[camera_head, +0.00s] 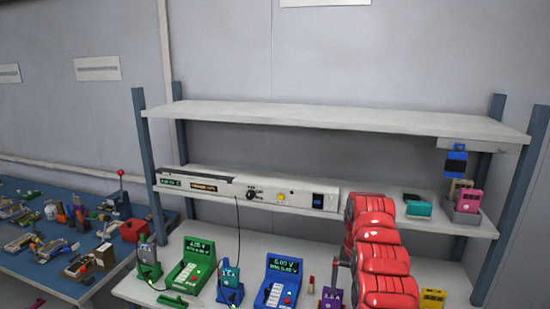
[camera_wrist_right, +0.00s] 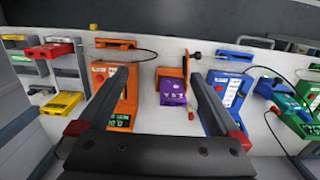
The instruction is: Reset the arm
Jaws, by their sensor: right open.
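My right arm (camera_head: 380,255) is red, comes in from the lower right in the head view and stands over the right part of the bench. My right gripper (camera_wrist_right: 160,82) shows in the wrist view with its two dark fingers wide apart and nothing held. A purple pouch cell (camera_wrist_right: 173,91) at an orange stand shows beyond the gap between the fingers, apart from them. It also shows in the head view (camera_head: 332,298), partly hidden. The orange tester (camera_wrist_right: 124,105) is partly covered by one finger and the blue tester (camera_wrist_right: 226,92) by the other. My left gripper is not in view.
A shelf (camera_head: 330,115) on blue posts stands above the bench. A long grey instrument (camera_head: 255,190) lies on the middle shelf. A green tester (camera_head: 187,272) and blue tester (camera_head: 278,285) stand on the bench. A cluttered blue table (camera_head: 75,290) is at left. Thin cables run by the testers.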

